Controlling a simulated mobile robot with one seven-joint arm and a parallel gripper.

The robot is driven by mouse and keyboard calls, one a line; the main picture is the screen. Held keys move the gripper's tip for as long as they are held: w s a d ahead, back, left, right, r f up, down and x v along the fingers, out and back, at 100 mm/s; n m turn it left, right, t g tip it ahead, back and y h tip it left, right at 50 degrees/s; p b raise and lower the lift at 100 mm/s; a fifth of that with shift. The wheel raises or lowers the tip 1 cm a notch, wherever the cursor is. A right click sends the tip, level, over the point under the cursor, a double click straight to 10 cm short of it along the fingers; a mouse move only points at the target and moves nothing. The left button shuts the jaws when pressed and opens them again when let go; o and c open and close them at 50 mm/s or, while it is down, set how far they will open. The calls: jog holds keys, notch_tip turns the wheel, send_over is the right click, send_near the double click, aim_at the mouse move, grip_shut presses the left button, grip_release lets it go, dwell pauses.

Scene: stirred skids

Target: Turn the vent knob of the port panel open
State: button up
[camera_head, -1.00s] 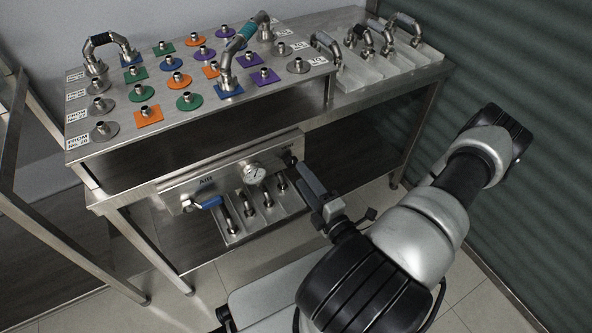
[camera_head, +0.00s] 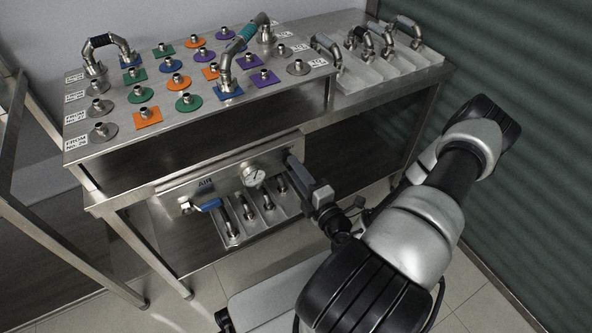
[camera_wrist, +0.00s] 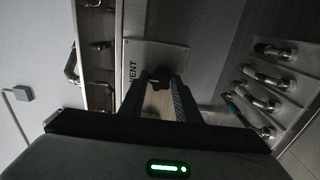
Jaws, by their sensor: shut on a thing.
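The port panel (camera_head: 226,174) is a metal plate on the front of the bench, marked AIR, with a round gauge (camera_head: 253,176) and a blue-handled valve (camera_head: 207,204). My gripper (camera_head: 291,160) is at the panel's right end and hides the vent knob there. In the wrist view the dark vent knob (camera_wrist: 160,75) sits beside the VENT label on the panel (camera_wrist: 150,52). My gripper (camera_wrist: 160,88) has its two fingers on either side of the knob and is shut on it. The knob's exact angle is hard to read.
Below the panel a tray (camera_head: 235,240) holds several metal fittings. Above, the bench top (camera_head: 105,149) carries coloured port discs and hose loops. Grey bins (camera_head: 358,78) with hoses stand at the right. A bench leg (camera_head: 420,135) stands right of my gripper.

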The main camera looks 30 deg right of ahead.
jog(key=shift+n+p, duration=0.3)
jog(key=shift+p, duration=0.05)
jog(key=n+p, duration=1.3)
jog(key=n, duration=1)
jog(key=shift+n, duration=0.3)
dwell(0.3)
jog(key=o, duration=1)
jog(key=shift+o, duration=0.2)
jog(key=shift+s, duration=0.15)
